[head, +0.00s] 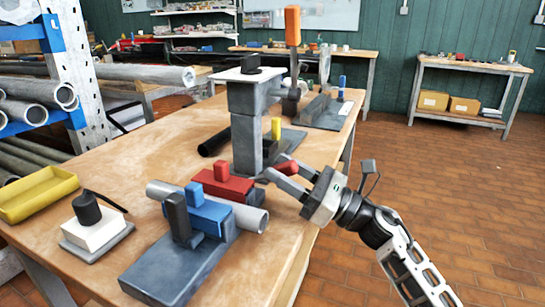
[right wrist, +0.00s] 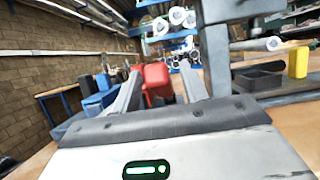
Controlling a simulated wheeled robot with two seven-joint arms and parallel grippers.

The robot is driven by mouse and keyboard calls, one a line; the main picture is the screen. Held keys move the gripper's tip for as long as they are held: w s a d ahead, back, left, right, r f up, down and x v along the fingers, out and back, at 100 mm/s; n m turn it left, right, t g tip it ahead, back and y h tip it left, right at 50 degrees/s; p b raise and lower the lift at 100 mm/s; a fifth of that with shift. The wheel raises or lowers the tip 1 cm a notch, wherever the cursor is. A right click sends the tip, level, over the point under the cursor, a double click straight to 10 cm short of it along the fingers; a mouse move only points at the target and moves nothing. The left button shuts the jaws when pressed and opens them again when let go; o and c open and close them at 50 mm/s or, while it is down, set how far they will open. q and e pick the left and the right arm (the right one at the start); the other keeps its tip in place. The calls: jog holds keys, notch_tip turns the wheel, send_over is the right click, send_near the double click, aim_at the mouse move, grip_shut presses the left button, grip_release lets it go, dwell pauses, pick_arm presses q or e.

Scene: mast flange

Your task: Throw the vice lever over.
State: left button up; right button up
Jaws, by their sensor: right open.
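An upright lever with an orange grip (head: 292,26) stands on a dark grey vice-like fixture (head: 322,112) at the far end of the bench. My right gripper (head: 272,173) is open, low over the bench's right side, nearer than that fixture and well apart from the lever. Its fingers point left toward a red block (head: 222,184). In the right wrist view, red (right wrist: 157,82) shows between the two fingers; I cannot tell whether they touch it. A small red piece (head: 288,168) shows beside the fingers in the head view. My left gripper is out of view.
A grey column with a white top plate (head: 250,75) rises beyond the gripper, with a yellow post (head: 276,128) beside it. A blue block (head: 208,214) and a pipe (head: 250,218) are nearer. A yellow tray (head: 38,194) sits left. Floor to the right is clear.

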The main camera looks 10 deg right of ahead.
jog(key=shift+x, duration=1.45)
jog(key=shift+c, duration=0.3)
